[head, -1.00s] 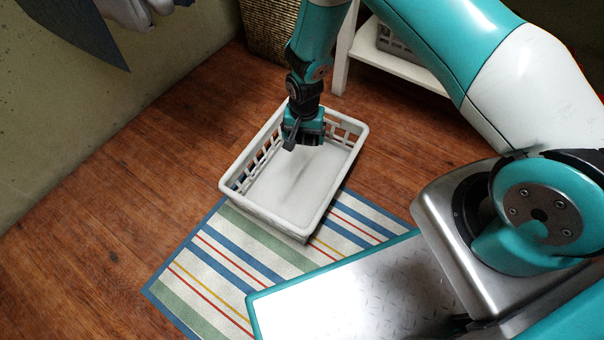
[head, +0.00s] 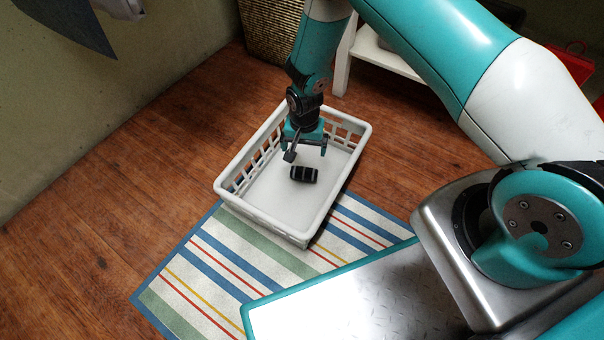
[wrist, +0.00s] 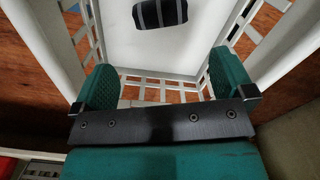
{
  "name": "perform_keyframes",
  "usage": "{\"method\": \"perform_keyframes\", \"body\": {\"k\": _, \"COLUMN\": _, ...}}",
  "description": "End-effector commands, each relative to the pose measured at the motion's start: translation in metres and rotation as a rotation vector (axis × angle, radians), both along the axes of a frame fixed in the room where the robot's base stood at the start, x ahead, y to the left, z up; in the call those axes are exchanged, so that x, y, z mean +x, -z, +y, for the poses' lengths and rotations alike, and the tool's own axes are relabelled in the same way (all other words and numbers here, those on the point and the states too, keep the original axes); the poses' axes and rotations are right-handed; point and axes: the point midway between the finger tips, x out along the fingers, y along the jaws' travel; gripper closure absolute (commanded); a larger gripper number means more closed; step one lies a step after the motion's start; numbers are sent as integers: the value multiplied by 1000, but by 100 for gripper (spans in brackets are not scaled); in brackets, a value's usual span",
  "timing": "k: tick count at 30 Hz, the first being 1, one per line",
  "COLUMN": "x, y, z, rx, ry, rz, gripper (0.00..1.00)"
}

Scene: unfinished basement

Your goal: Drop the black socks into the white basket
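The black socks (head: 304,174), a rolled bundle with grey stripes, are inside the white basket (head: 262,213), below my gripper. In the wrist view the socks (wrist: 160,13) show against the basket's pale floor (wrist: 150,50), beyond the fingertips. I cannot tell whether they touch the floor or are just above it. My gripper (head: 307,152) is over the basket's far half, pointing down. In the wrist view its two green fingers (wrist: 165,80) are wide apart with nothing between them.
The basket stands partly on a striped rug (head: 215,262) on the wooden floor (head: 120,205). A wicker basket (head: 270,28) and a white shelf (head: 385,55) stand behind it. The floor to the left is clear.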

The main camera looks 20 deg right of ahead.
Motion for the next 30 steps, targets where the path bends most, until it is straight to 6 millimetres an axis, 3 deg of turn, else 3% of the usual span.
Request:
{"method": "perform_keyframes", "body": {"k": 5, "x": 0, "y": -5, "z": 0, "rx": 0, "ry": 0, "rz": 0, "gripper": 0}}
{"method": "perform_keyframes", "body": {"k": 8, "x": 1, "y": -18, "z": 0, "rx": 0, "ry": 0, "rz": -1, "gripper": 0}}
{"method": "perform_keyframes", "body": {"k": 21, "x": 1, "y": -128, "z": 0, "rx": 1, "ry": 0, "rz": -3, "gripper": 0}}
{"method": "perform_keyframes", "body": {"k": 30, "x": 0, "y": -170, "z": 0, "rx": 0, "ry": 0, "rz": 0, "gripper": 0}}
